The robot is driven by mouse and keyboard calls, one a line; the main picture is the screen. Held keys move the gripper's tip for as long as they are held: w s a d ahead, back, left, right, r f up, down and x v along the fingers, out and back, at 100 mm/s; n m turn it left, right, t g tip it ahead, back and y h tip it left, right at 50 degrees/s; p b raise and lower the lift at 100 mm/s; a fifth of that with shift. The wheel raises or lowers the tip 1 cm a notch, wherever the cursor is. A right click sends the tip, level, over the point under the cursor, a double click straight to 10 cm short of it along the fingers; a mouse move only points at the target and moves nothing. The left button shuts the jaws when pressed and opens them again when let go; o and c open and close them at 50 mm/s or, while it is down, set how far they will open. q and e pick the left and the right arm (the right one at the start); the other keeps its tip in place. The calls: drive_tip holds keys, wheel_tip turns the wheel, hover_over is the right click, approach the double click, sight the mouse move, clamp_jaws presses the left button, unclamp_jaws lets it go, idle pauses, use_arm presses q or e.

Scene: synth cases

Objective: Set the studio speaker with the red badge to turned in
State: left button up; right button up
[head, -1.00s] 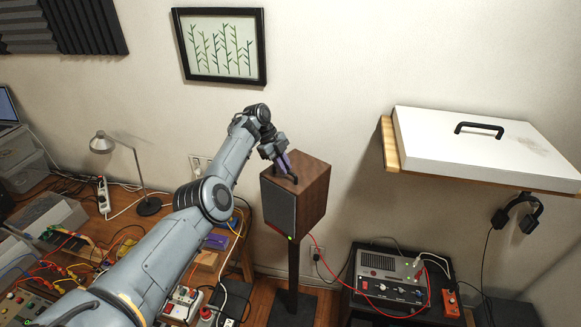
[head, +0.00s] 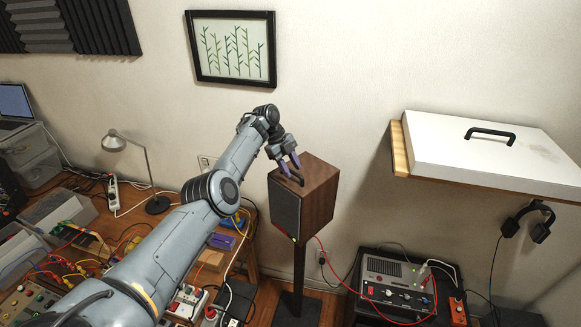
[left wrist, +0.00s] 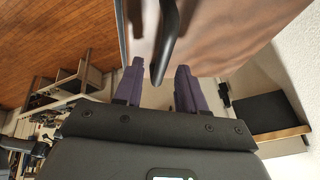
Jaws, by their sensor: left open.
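The studio speaker (head: 318,205) is a brown wooden box with a dark front, standing on a black stand (head: 297,285). Its front faces the lower left, with a green light and a red patch along its lower edge. A black handle (head: 291,177) is on its top. My left gripper (head: 290,163) is open, its purple fingers at the handle above the speaker. In the left wrist view the handle (left wrist: 168,40) reaches down between the open fingers (left wrist: 158,84), with the wooden speaker (left wrist: 215,25) behind; contact cannot be told. My right gripper is not in view.
A shelf with a white lid-like panel (head: 480,150) juts from the wall at right, with headphones (head: 528,220) below it. A grey amplifier unit (head: 395,280) with red cables stands lower right. A cluttered bench with a lamp (head: 150,170) is at left.

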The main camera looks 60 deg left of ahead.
use_arm(q)
drive_tip(key=shift+r, duration=0.1)
drive_tip(key=shift+a+r, duration=0.2)
drive_tip(key=shift+r, duration=0.1)
drive_tip(key=v, duration=1)
drive_tip(key=shift+b, duration=0.4)
drive_tip(key=shift+s, duration=0.15)
